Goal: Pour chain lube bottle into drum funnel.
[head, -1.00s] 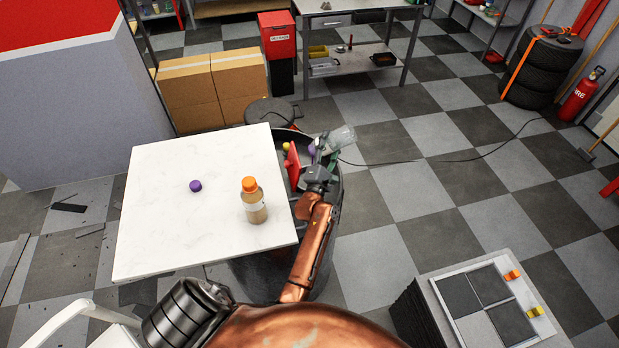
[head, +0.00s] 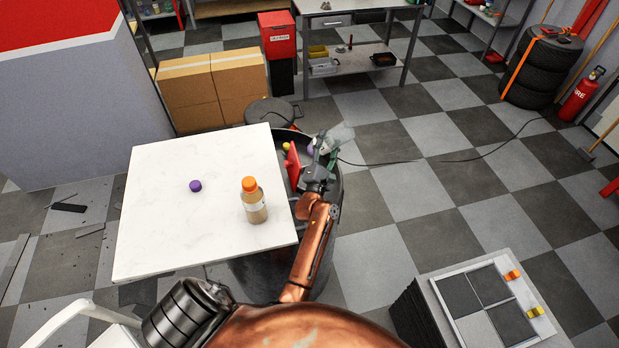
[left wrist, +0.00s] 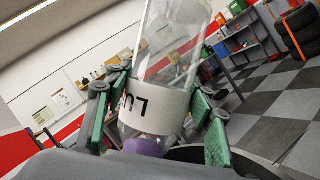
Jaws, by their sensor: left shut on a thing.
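My left gripper (head: 322,160) is shut on a clear bottle (head: 340,135) over the far right side of the dark drum funnel (head: 337,190). In the left wrist view, the bottle (left wrist: 175,45) has a white label with partly visible letters and stands between green finger pads (left wrist: 158,125). It is tilted, with a purple part at its lower end. The bottle looks clear; I cannot make out any liquid or stream. In the head view the purple end is on the drum side. A loose purple cap (head: 195,186) lies on the white table. My right gripper is not in view.
A tan bottle with an orange cap (head: 254,203) stands on the white table (head: 160,235), close to the drum. A red piece (head: 293,166) and a small yellow thing (head: 286,146) are at the drum's top.

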